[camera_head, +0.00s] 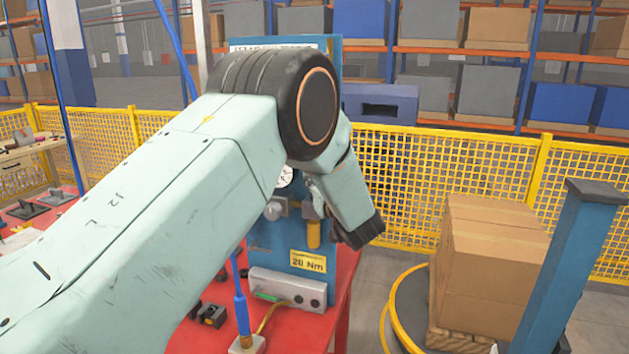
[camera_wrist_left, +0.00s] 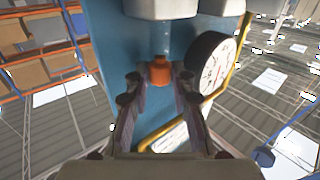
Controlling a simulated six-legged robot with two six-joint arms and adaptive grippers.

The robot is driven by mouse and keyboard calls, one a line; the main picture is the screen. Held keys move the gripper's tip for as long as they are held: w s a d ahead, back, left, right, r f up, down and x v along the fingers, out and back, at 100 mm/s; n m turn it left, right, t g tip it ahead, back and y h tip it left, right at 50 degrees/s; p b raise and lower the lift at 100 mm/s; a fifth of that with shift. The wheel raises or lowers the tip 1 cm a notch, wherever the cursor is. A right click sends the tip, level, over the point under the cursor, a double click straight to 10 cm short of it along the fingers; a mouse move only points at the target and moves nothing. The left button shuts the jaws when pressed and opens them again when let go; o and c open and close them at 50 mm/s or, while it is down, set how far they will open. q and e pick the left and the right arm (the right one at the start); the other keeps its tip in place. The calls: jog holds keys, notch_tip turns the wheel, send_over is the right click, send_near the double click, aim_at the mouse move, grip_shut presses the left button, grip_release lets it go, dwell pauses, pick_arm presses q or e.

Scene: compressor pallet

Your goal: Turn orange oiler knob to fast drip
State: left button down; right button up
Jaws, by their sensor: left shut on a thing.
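The orange oiler knob (camera_wrist_left: 160,74) shows in the left wrist view, in front of the blue panel (camera_wrist_left: 107,25). My left gripper (camera_wrist_left: 159,79) has one fingertip on each side of the knob and is shut on it. The tips partly cover its sides, and no turn mark on it is readable. In the head view my left arm reaches across the blue panel (camera_head: 308,259) and hides the knob and fingertips. My right gripper is in neither view.
A round white gauge (camera_wrist_left: 212,68) and a yellow pipe (camera_wrist_left: 236,55) are close right of the fingers in the wrist view. In the head view, a red table (camera_head: 278,335) stands below the panel, with stacked cartons (camera_head: 490,255) at right and a yellow fence (camera_head: 470,170) behind.

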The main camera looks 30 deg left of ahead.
pick_arm(q)
jog(key=shift+w+d+n+g+y, duration=0.1)
jog(key=shift+w+n+g+y, duration=0.05)
jog(key=shift+n+g+y, duration=0.75)
jog(key=shift+g, duration=0.4)
jog(key=c, duration=1.5)
grip_release()
jog(key=shift+o, duration=0.4)
jog(key=shift+d+r, duration=0.1)
jog(key=shift+d, duration=0.05)
